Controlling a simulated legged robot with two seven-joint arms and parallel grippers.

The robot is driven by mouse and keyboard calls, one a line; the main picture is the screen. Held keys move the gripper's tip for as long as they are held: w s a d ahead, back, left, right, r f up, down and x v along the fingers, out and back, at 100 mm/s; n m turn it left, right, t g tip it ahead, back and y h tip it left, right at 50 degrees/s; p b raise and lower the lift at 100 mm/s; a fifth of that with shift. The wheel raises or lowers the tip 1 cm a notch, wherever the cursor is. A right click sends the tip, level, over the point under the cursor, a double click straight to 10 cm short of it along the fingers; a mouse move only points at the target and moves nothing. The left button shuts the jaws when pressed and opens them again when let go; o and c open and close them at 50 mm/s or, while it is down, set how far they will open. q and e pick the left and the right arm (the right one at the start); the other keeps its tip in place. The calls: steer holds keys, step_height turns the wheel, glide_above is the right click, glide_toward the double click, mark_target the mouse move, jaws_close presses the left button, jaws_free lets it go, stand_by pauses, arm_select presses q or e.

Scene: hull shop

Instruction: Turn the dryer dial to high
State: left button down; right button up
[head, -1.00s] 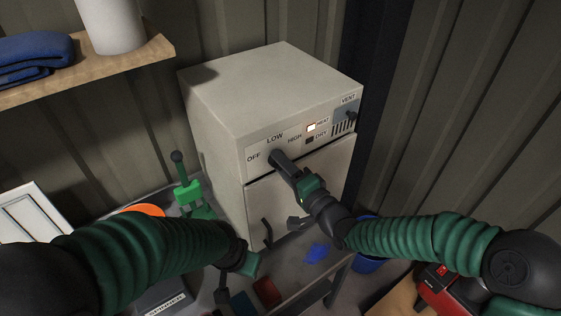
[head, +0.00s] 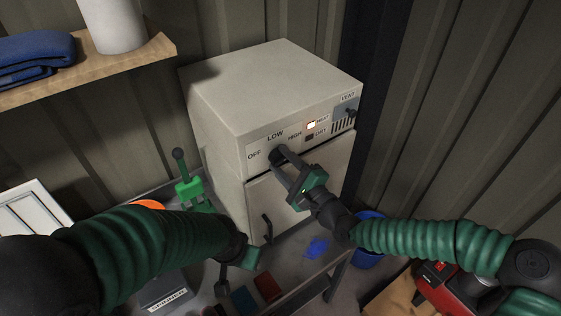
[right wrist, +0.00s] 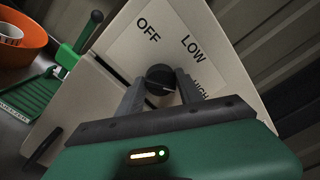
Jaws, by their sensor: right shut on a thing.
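The dryer (head: 262,95) is a pale box cabinet against the corrugated wall. Its front panel carries the labels OFF, LOW and HIGH around a round black dial (right wrist: 159,76). My right gripper (head: 287,161) reaches the panel from the lower right, with its two fingers closed on the dial's sides. In the right wrist view the dial sits between the fingertips, and a thin light mark on it faces towards the HIGH side; its exact setting is hard to tell. My left gripper (head: 236,268) hangs low, left of the dryer's lower front, away from the dial; its jaws are unclear.
A lit HEAT lamp (head: 311,126), a dark DRY lamp (head: 309,137) and a VENT slider (head: 351,113) are right of the dial. A green-handled tool (head: 186,180) stands left of the dryer. A blue bucket (head: 369,227) and red machine (head: 440,287) are at lower right.

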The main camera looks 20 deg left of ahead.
steer(key=shift+d+f, duration=0.15)
steer(key=shift+f, duration=0.25)
steer(key=o, duration=1.3)
steer(key=shift+w+d, duration=0.1)
arm_select(q)
steer(key=shift+w+d, duration=0.15)
steer(key=shift+d, duration=0.2)
arm_select(e)
steer(key=shift+o, duration=0.2)
steer(key=shift+d+r, duration=0.1)
steer(key=shift+r, duration=0.05)
